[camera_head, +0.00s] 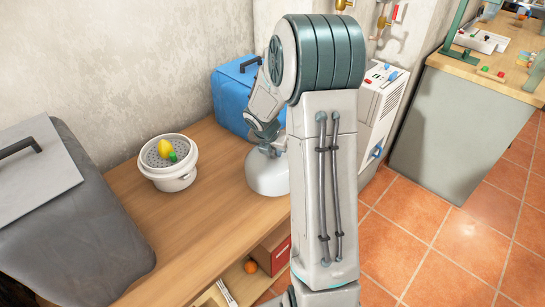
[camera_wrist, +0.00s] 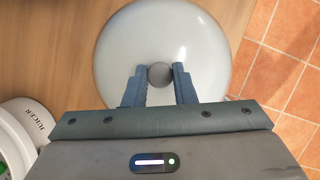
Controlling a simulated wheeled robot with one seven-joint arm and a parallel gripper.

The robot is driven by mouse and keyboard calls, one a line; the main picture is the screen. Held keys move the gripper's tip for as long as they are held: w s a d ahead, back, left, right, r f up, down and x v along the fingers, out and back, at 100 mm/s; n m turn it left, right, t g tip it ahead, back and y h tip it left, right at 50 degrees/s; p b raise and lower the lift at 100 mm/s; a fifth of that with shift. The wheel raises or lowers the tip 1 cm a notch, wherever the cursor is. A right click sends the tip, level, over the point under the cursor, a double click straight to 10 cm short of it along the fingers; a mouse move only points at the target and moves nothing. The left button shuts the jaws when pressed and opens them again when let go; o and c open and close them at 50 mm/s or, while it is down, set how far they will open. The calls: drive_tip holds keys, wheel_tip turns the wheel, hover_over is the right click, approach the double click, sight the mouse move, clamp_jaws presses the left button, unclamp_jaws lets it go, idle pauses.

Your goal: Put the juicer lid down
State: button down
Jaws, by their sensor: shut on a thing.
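The juicer lid is a pale grey-white dome (camera_head: 266,172) with a round grey knob on top. It sits at the wooden bench top, near its right front edge, partly hidden by my arm in the head view; whether it touches the wood is hard to tell. In the wrist view the lid (camera_wrist: 185,35) fills the upper middle. My gripper (camera_wrist: 159,78) is shut on the lid's knob from above. The white juicer (camera_head: 168,180) stands open on the bench to the left, with a yellow and a green item in it. It also shows in the wrist view (camera_wrist: 22,128).
A blue box (camera_head: 229,97) stands behind the lid against the wall. A dark grey case (camera_head: 70,230) takes up the left of the bench (camera_head: 215,225). Bare wood lies between juicer and lid. A white machine (camera_head: 385,105) stands on the tiled floor beyond the bench.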

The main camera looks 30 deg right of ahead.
wheel_tip(320, 180, down, 3)
drive_tip(key=shift+r, duration=0.2)
drive_tip(key=c, duration=1.2)
unclamp_jaws()
drive_tip(key=shift+f, duration=0.1)
